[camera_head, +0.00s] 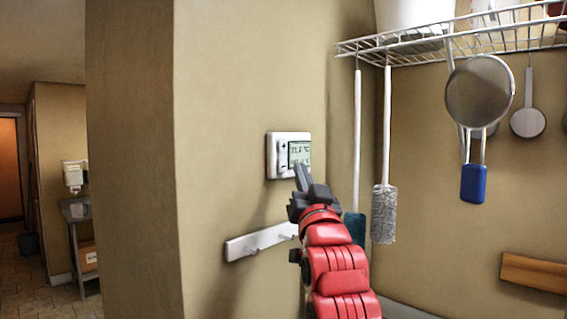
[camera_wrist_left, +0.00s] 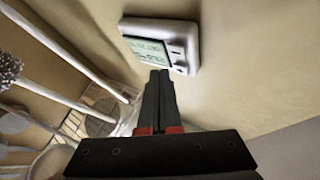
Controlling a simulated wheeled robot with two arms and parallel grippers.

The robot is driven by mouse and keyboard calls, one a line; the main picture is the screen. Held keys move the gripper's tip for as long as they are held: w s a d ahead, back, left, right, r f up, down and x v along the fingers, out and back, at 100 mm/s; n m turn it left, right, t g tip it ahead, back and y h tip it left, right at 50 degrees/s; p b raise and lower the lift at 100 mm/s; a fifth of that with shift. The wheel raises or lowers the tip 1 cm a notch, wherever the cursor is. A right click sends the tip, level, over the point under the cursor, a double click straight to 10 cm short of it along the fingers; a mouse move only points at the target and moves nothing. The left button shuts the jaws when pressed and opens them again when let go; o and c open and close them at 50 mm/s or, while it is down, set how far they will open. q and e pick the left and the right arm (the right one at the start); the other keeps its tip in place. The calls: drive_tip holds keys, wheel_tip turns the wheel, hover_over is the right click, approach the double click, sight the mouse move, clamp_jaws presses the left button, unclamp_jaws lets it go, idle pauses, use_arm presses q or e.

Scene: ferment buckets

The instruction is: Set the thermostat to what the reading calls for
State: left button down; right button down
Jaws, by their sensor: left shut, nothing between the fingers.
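The white thermostat (camera_head: 272,156) is on the tan wall in the middle of the head view. Its grey display shows digits that look like 21.6 °C, with a smaller, unclear line below. Two buttons, the upper one marked plus, sit left of the display. My left gripper (camera_head: 302,177) is shut and empty, its tips just in front of the thermostat's lower edge. In the left wrist view the thermostat (camera_wrist_left: 192,42) appears turned, and the shut fingertips (camera_wrist_left: 159,76) point at its edge by the display. I cannot tell whether they touch it. My right gripper is not in view.
A white hook rail (camera_head: 245,245) is on the wall below the thermostat. Long-handled brushes (camera_head: 384,212) hang to the right from a wire shelf (camera_head: 420,42). A strainer (camera_head: 480,90) hangs farther right. The wall left of the thermostat is bare.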

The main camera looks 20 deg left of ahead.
use_arm(q)
drive_tip(key=shift+w+a, duration=0.3)
drive_tip(key=shift+a, duration=0.3)
idle(1.6)
drive_tip(key=shift+w+a+f+b, duration=0.1)
drive_tip(key=shift+a+b, duration=0.2)
drive_tip(key=shift+b, duration=0.15)
drive_tip(key=shift+a, duration=0.1)
drive_tip(key=shift+w+a+b, duration=0.15)
drive_tip(key=shift+a+b, duration=0.15)
drive_tip(key=shift+a, duration=0.1)
idle(0.5)
drive_tip(key=shift+d, duration=0.15)
drive_tip(key=shift+d+b, duration=0.35)
drive_tip(key=shift+s+d, duration=0.25)
drive_tip(key=shift+d, duration=0.05)
drive_tip(key=shift+d, duration=0.1)
